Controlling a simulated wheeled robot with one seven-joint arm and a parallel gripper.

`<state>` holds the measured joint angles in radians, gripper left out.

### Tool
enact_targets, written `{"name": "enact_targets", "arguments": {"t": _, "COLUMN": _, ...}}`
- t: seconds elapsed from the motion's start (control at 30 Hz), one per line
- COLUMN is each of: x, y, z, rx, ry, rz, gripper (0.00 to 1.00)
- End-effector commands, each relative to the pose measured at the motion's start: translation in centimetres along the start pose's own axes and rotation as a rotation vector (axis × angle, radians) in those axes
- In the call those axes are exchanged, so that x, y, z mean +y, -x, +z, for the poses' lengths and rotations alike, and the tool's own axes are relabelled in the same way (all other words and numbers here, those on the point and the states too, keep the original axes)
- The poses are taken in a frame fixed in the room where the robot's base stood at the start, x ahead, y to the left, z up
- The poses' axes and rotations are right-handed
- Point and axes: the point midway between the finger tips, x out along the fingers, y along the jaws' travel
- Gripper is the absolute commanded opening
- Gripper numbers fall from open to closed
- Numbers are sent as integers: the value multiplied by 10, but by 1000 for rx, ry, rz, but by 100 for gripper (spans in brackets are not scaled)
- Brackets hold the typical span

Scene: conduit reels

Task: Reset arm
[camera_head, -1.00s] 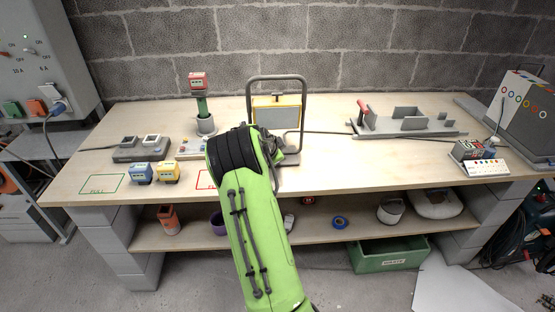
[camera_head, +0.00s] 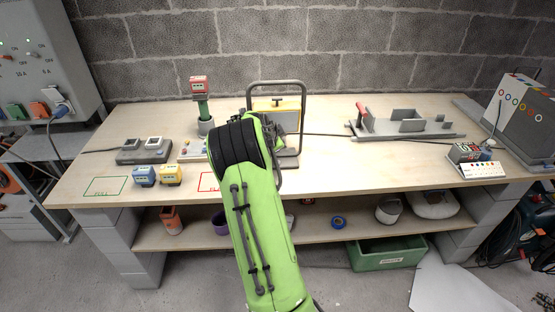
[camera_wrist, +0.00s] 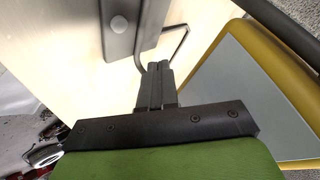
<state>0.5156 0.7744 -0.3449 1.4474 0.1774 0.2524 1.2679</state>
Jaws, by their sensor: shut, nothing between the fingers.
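My green arm reaches up over the bench in the head view, and its dark wrist part hides what lies behind it. My gripper (camera_wrist: 157,82) shows in the wrist view with its two dark fingers together and nothing between them. A yellow-framed work lamp (camera_wrist: 245,85) fills the right of the wrist view, beside the fingers. In the head view the lamp (camera_head: 285,104) stands inside a grey tube frame (camera_head: 304,120), just behind and right of my wrist. A thin bent grey rod shows near the fingertips; I cannot tell whether they touch it.
On the workbench (camera_head: 345,170) stand a blue block (camera_head: 144,176), a yellow block (camera_head: 171,175), a grey charger (camera_head: 142,151), a red-topped green post (camera_head: 201,98) and a grey jig (camera_head: 410,124). A green crate (camera_head: 386,255) is below. The bench's middle right is clear.

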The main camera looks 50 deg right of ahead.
Motion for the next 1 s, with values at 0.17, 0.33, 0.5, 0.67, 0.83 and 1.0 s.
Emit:
{"name": "enact_targets", "arguments": {"t": 0.17, "x": 1, "y": -1, "z": 1, "rx": -1, "ry": 1, "rz": 2, "gripper": 0}}
{"name": "enact_targets", "arguments": {"t": 0.33, "x": 1, "y": -1, "z": 1, "rx": -1, "ry": 1, "rz": 2, "gripper": 0}}
{"name": "enact_targets", "arguments": {"t": 0.5, "x": 1, "y": -1, "z": 1, "rx": -1, "ry": 1, "rz": 1, "gripper": 0}}
{"name": "enact_targets", "arguments": {"t": 0.67, "x": -15, "y": 49, "z": 10, "rx": -67, "ry": 76, "rz": -17, "gripper": 0}}
{"name": "enact_targets", "arguments": {"t": 0.83, "x": -27, "y": 192, "z": 43, "rx": -268, "ry": 369, "rz": -90, "gripper": 0}}
{"name": "enact_targets", "arguments": {"t": 1.0, "x": 5, "y": 337, "z": 71, "rx": -453, "ry": 757, "rz": -233, "gripper": 0}}
